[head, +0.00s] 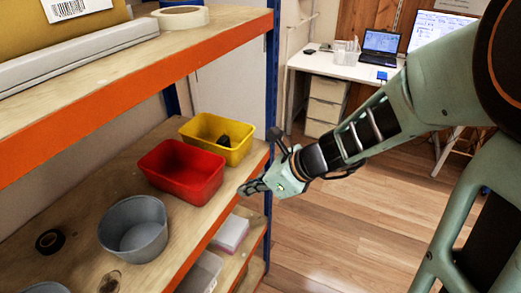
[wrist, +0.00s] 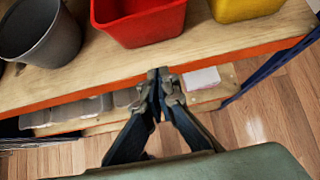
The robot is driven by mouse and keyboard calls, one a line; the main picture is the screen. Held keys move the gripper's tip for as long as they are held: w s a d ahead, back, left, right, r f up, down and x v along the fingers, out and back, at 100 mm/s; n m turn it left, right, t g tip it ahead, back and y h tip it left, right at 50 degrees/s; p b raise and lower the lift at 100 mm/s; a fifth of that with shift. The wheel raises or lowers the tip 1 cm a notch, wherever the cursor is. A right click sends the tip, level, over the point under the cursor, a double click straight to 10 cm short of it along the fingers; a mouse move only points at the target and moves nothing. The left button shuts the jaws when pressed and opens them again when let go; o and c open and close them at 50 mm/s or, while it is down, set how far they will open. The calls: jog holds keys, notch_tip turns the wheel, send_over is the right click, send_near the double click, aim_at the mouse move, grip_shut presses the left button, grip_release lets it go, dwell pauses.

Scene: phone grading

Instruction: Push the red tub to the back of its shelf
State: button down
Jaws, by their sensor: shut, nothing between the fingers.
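The red tub (head: 184,172) stands upright on the middle wooden shelf (head: 85,185), near its front edge. It looks empty. In the wrist view the tub (wrist: 142,27) is at the top and partly cut off by the frame. My gripper (head: 243,189) is shut and empty, in front of the shelf's orange front edge. In the wrist view my gripper (wrist: 160,74) points at that edge, just short of the tub and a little to its right. I see a gap between the fingertips and the tub.
A yellow tub (head: 217,138) with a dark item in it stands right of the red tub, close to it. A grey bucket (head: 134,227) and a black tape roll (head: 49,241) are to the left. A blue post (head: 271,80) rises at the right. The upper shelf (head: 75,122) hangs above.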

aim_at(215, 191)
jog(key=a+f, duration=0.1)
jog(key=a, duration=0.1)
jog(key=w+a+f, duration=0.2)
jog(key=a, duration=0.1)
jog(key=shift+w+a, duration=0.15)
jog(key=shift+a, duration=0.15)
jog(key=shift+w+a, duration=0.2)
jog(key=shift+a, duration=0.25)
jog(key=w+a+p, duration=0.1)
jog(key=w+a, duration=0.1)
jog(key=a, duration=0.3)
jog(key=w+a+p, duration=0.2)
jog(key=a, duration=0.3)
jog(key=w+a+p, duration=0.2)
jog(key=a, duration=0.3)
jog(key=shift+w+a+r, duration=0.15)
jog(key=shift+w+a, duration=0.05)
jog(key=shift+a, duration=0.15)
jog(key=shift+w+a, duration=0.25)
jog(key=shift+a, duration=0.2)
jog(key=shift+d, duration=0.1)
